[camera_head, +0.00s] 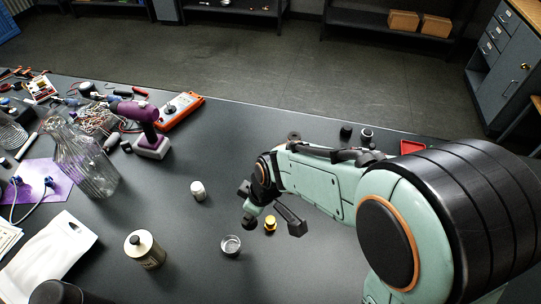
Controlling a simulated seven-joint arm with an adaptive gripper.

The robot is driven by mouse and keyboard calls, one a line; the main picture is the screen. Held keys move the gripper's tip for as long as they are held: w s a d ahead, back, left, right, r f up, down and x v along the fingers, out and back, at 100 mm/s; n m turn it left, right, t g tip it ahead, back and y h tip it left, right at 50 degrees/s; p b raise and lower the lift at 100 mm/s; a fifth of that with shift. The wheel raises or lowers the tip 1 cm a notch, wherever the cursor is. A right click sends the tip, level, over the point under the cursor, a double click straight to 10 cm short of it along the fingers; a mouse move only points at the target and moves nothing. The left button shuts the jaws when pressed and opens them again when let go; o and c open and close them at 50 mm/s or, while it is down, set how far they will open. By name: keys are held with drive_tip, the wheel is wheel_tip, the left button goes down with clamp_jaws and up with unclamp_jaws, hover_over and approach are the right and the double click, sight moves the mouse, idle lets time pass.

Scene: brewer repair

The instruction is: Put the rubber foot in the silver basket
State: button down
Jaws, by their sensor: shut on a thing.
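The silver basket (231,245) is a small, round, shiny open cup on the dark table, left of and nearer than my gripper. My gripper (250,218) points down over the table, a little above and right of the basket. It is shut on a small dark thing at its fingertips, which looks like the rubber foot (249,222). The dark fingers and the dark thing blend together, so its outline is hard to make out. The inside of the basket shows no dark thing.
A small gold piece (270,223) is close right of my fingertips. A white cylinder (198,190) and a cream bottle (145,249) stand to the left. Small black parts (346,131) and a red tray (411,147) lie behind my arm. A purple drill (148,130) stands farther left.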

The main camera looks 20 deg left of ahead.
drive_tip(key=s+a+n+g, duration=0.2)
drive_tip(key=a+n, duration=0.3)
drive_tip(key=n, duration=0.1)
hover_over(226, 248)
drive_tip(key=d, duration=0.2)
drive_tip(key=shift+n, duration=0.4)
drive_tip(key=shift+w+a+f, duration=0.1)
drive_tip(key=shift+w+f, duration=0.05)
drive_tip(key=shift+f, duration=2.85)
drive_tip(key=shift+w+a+f, duration=0.1)
drive_tip(key=shift+w+f, duration=0.05)
drive_tip(key=shift+f, duration=2.8)
drive_tip(key=c, duration=1.1)
unclamp_jaws()
drive_tip(key=shift+o, duration=0.2)
wheel_tip(226, 248, up, 7)
